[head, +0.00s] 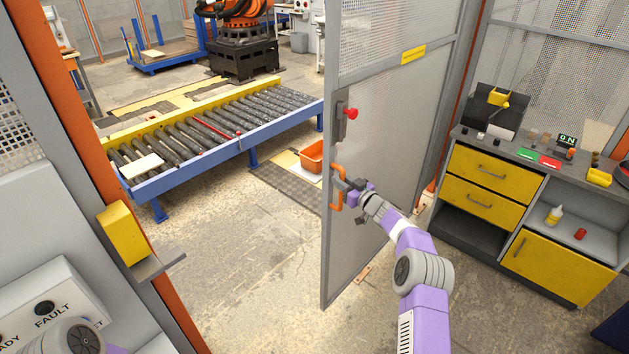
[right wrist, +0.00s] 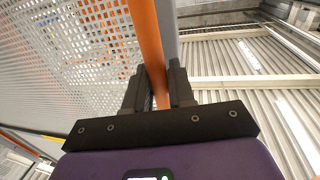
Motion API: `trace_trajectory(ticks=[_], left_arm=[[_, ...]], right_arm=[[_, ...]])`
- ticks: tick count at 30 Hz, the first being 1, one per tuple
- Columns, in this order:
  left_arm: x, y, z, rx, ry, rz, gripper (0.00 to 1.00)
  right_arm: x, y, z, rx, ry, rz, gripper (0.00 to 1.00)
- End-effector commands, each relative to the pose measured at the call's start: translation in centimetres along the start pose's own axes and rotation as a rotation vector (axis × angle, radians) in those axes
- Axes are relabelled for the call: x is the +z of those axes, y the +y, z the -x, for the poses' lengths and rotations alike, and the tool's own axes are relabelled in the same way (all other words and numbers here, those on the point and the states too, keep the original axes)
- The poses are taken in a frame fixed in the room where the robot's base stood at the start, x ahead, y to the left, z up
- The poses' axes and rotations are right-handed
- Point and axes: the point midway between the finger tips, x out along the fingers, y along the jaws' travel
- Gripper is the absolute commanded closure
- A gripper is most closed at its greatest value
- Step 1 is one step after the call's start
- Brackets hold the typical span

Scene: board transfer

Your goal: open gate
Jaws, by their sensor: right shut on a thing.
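The gate (head: 385,130) is a tall grey panel with a mesh upper part and a yellow label. It stands swung open at an angle, its free edge toward the middle of the head view, with a wide gap to the left post. An orange bar handle (head: 338,203) sits near that edge, below a latch plate with a red knob (head: 351,113). My right gripper (head: 352,186) is shut on the handle. In the right wrist view its dark fingers (right wrist: 158,90) close around the orange bar (right wrist: 146,35). My left gripper is out of view.
Through the gap are a roller conveyor (head: 215,122), an orange bin (head: 313,156) and an orange robot arm (head: 240,12) on a dark base. A yellow box (head: 123,234) is on the left post. A workbench with yellow drawers (head: 492,173) stands at right. Floor before the gap is clear.

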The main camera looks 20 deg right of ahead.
Motion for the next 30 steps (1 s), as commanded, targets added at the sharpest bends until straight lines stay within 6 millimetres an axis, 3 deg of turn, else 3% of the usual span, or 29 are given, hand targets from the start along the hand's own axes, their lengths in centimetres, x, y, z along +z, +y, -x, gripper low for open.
trace_trajectory(ticks=[6,16,17,19,30], left_arm=[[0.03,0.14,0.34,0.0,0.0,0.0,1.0],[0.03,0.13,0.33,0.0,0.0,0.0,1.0],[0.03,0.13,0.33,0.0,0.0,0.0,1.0],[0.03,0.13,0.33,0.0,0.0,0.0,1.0],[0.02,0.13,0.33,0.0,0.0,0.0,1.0]], right_arm=[[-0.06,1.31,0.62,0.003,0.004,-0.003,1.0],[-0.03,1.28,0.57,0.002,0.004,-0.003,1.0],[-0.03,1.28,0.57,0.002,0.004,-0.003,0.73],[-0.02,1.28,0.57,0.002,0.004,-0.003,0.62],[0.08,1.41,0.84,0.005,0.0,-0.002,0.6]])
